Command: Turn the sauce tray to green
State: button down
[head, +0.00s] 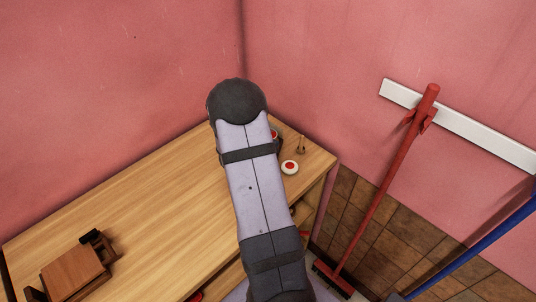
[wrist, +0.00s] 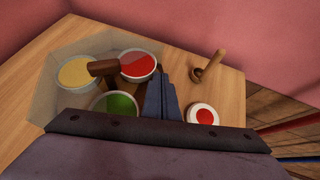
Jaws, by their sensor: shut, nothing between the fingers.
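The sauce tray (wrist: 45,92) shows in the wrist view as a pale, greyish, angular platform on the wooden top. It carries a yellow round dish (wrist: 76,72) at left, a red one (wrist: 138,66) at the back and a green one (wrist: 114,104) in front. A brown wooden handle (wrist: 103,68) stands among the dishes. My gripper (wrist: 168,82) is shut and empty, just right of the red and green dishes; I cannot tell whether it touches them. The tray's front is hidden by my gripper. In the head view my arm hides most of the tray.
A white disc with a red centre (wrist: 203,115) lies right of my gripper; it also shows in the head view (head: 289,168). A wooden peg (wrist: 209,67) stands behind it. A brown wooden object (head: 73,272) sits at the front left. The shelf top's middle (head: 160,215) is clear.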

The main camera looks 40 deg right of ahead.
jog(key=shift+w+d+f+b, duration=0.15)
jog(key=shift+w+d+b, duration=0.15)
jog(key=shift+d+b, duration=0.6)
jog(key=shift+w+d+r, duration=0.1)
jog(key=shift+r, duration=0.1)
dwell(0.7)
jog(key=s+a+r, duration=0.1)
jog(key=s, duration=0.1)
jog(key=s+a+r, duration=0.1)
jog(key=s+r, duration=0.1)
jog(key=s+a+r, duration=0.1)
jog(key=shift+s+a+r, duration=0.3)
jog(key=shift+s, duration=0.1)
jog(key=shift+s+a+r, duration=0.2)
jog(key=shift+s, duration=0.2)
jog(key=shift+s+a+r, duration=0.15)
jog(key=shift+s+r, duration=0.05)
jog(key=shift+s, duration=0.15)
